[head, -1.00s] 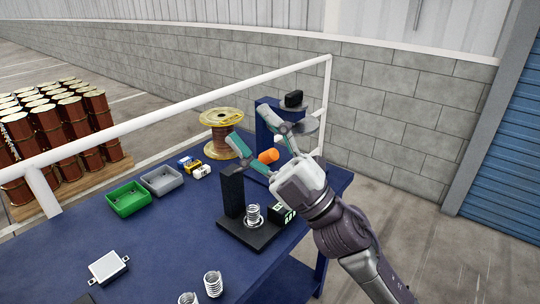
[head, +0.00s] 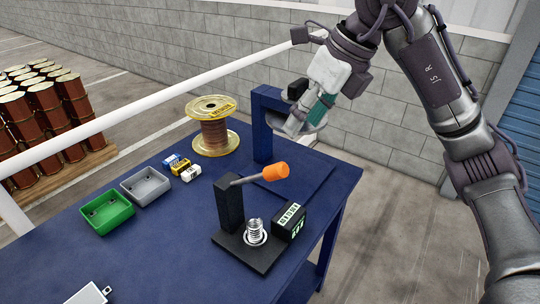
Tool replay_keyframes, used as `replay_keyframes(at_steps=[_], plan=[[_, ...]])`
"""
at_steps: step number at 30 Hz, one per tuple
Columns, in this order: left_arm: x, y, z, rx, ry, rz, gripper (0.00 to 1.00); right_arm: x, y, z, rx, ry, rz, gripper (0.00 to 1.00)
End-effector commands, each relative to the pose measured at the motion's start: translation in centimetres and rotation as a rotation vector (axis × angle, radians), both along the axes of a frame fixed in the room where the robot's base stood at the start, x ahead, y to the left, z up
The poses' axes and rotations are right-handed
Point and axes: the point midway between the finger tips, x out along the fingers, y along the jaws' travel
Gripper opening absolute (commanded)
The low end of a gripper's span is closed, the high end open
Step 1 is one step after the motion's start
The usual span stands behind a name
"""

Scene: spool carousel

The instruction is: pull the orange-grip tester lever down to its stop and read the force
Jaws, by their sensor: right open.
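The tester has a black base (head: 229,242) and a black post (head: 230,205) near the table's right edge. Its lever (head: 248,180) runs from the post top, tilted slightly up to the right, and ends in an orange grip (head: 277,171). A coil spring (head: 255,233) stands upright on the base. A black readout box (head: 290,221) with a pale green display sits beside it; its digits are too small to read surely. My right gripper (head: 305,118) is open and empty, above and beyond the orange grip, apart from it. My left gripper is not in view.
A blue stand (head: 262,125) with a dark round part rises close behind my right gripper. A wire spool (head: 214,128), small boxes (head: 178,164), a grey bin (head: 152,184) and a green bin (head: 107,213) stand to the left. A white rail (head: 150,102) runs behind the table.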

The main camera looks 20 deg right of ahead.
Motion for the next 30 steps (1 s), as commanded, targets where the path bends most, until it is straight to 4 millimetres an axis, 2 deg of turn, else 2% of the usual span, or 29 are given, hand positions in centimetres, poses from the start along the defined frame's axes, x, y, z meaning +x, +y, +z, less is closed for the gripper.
replay_keyframes(at_steps=[4,9,12,14,18,22,26,30], plan=[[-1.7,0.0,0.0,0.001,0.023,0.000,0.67,0.3,0.5,-1.5,-0.003,0.005,0.004,0.58],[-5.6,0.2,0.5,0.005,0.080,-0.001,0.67,1.1,1.5,-4.4,-0.001,0.008,0.004,0.58],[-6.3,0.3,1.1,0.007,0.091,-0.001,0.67,1.7,2.1,-6.4,-0.001,0.008,0.005,0.58],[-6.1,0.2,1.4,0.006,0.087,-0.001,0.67,1.9,2.5,-7.6,0.000,0.008,0.005,0.58],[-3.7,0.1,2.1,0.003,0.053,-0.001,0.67,2.6,3.3,-9.9,0.000,0.006,0.005,0.58],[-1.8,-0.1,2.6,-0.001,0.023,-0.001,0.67,3.1,3.8,-11.4,0.002,0.004,0.005,0.58],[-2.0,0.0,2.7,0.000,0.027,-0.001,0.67,3.3,4.1,-12.3,0.001,0.003,0.004,0.58],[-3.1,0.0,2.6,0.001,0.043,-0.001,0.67,3.4,4.1,-12.5,0.001,0.001,0.005,0.58]])
